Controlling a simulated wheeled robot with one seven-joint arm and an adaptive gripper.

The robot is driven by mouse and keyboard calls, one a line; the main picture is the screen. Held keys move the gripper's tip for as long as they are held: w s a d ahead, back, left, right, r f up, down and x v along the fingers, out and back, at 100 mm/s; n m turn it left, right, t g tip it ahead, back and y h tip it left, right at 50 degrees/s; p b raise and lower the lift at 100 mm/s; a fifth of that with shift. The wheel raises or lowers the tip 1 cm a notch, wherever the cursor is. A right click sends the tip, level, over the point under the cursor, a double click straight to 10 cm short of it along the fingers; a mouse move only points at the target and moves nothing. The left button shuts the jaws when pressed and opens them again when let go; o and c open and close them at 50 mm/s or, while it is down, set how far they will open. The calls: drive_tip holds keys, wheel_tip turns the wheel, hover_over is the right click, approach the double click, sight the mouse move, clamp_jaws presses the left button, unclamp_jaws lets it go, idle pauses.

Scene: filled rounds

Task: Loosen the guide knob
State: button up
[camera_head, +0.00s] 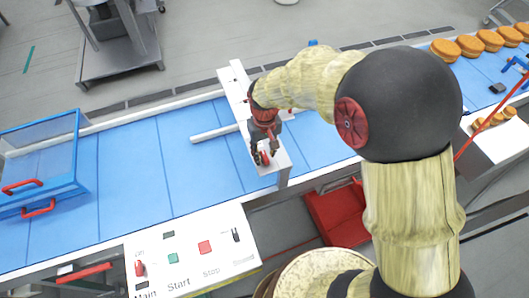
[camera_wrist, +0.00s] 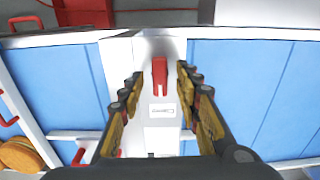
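The guide knob (camera_wrist: 159,77) is a red lever-shaped piece on a pale metal crossbar (camera_wrist: 150,50), above a small white label in the wrist view. My gripper (camera_wrist: 157,84) is open, with one finger on each side of the knob in that view. I cannot tell whether the fingers touch it or how far above it they are. In the head view my gripper (camera_head: 263,156) points down over the near end of the crossbar (camera_head: 236,92), with a bit of red showing between its fingers. A white guide rail (camera_head: 214,132) sticks out leftward from the crossbar over the belt.
The blue conveyor belt (camera_head: 125,160) runs under the crossbar. A control panel (camera_head: 190,248) with a red knob and buttons stands in front. A clear blue-framed guard (camera_head: 42,155) is at left. Round filled pastries (camera_head: 470,45) line the belt at upper right. A red bin (camera_head: 336,213) sits below.

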sight(268, 161)
wheel_tip(268, 161, up, 12)
idle(0.5)
drive_tip(key=shift+w+f, duration=0.1)
drive_tip(key=s+d+f+m+t+b, duration=0.1)
drive_tip(key=s+d+t+b, duration=0.1)
drive_tip(key=s+d+b, duration=0.5)
drive_tip(key=s+d+f+m+t+b, duration=0.2)
drive_tip(key=s+d+b, duration=0.5)
drive_tip(key=s, duration=0.5)
drive_tip(key=shift+s+d+t+b, duration=0.35)
drive_tip(key=shift+t+b, duration=0.2)
drive_tip(key=shift+t, duration=0.25)
drive_tip(key=shift+r, duration=0.1)
